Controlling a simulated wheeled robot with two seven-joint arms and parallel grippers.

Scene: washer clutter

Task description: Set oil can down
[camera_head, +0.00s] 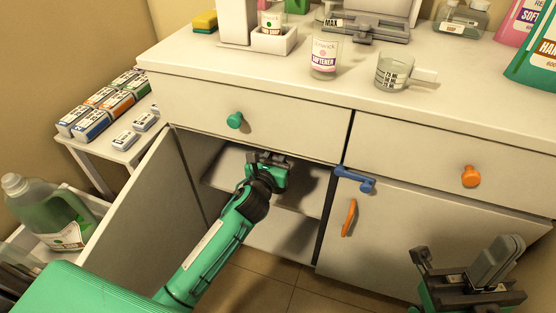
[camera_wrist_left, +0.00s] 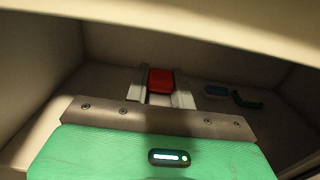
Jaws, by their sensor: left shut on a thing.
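My left gripper (camera_head: 268,160) reaches into the open left cabinet under the counter. In the left wrist view the left gripper (camera_wrist_left: 160,90) is shut on a small red thing (camera_wrist_left: 161,79), which I take to be the oil can. Only its red face shows between the fingers; the rest is hidden, and I cannot tell if it touches the shelf (camera_head: 228,170). In the head view the can is hidden by the gripper. My right gripper (camera_head: 465,265) is open and empty, at the lower right in front of the closed right cabinet door.
A blue item (camera_wrist_left: 216,91) and a dark green item (camera_wrist_left: 247,99) lie right of the red thing inside the cabinet. The open cabinet door (camera_head: 135,215) stands left of my arm. A softener cup (camera_head: 323,58) and a measuring cup (camera_head: 393,72) stand on the counter.

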